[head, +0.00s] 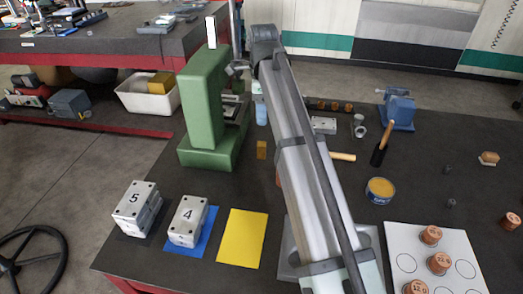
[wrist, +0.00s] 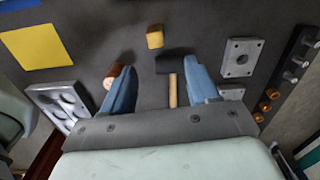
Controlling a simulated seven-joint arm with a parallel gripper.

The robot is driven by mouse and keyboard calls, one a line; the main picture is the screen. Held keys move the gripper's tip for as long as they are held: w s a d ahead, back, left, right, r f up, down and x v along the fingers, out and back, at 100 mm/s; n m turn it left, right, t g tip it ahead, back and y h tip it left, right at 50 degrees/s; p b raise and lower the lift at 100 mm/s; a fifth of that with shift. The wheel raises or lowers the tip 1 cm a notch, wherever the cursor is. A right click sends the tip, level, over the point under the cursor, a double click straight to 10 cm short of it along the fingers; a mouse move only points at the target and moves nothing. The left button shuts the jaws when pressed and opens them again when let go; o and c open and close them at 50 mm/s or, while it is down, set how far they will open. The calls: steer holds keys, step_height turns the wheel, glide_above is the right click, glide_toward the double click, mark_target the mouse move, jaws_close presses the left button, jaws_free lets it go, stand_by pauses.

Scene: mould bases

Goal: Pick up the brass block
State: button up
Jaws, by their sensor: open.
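The brass block (head: 262,150) is a small yellow block on the dark table, just right of the green press in the head view. In the wrist view the brass block (wrist: 155,38) lies beyond my fingertips, roughly in line with the gap between them. My gripper (wrist: 158,68) is open, with two blue fingers spread and nothing held between them. In the head view a blue finger (head: 262,115) shows just behind the block; the rest of the gripper is largely hidden by my arm.
A copper cylinder (wrist: 113,75) is beside my left-hand finger. A wooden-handled mallet (wrist: 173,90) lies in view between the fingers. The green press (head: 210,110) stands close left of the block. A metal plate (wrist: 241,57) lies to the right. Yellow sheet (head: 242,238) lies nearer.

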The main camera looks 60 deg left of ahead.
mark_target(262, 144)
step_height(262, 144, down, 9)
steer(key=shift+s+r, duration=0.1)
steer(key=shift+r, duration=0.05)
steer(key=f, duration=0.4)
steer(key=shift+s+d, duration=0.25)
steer(key=shift+f, duration=0.6)
jaws_close()
steer(key=shift+r, duration=0.1)
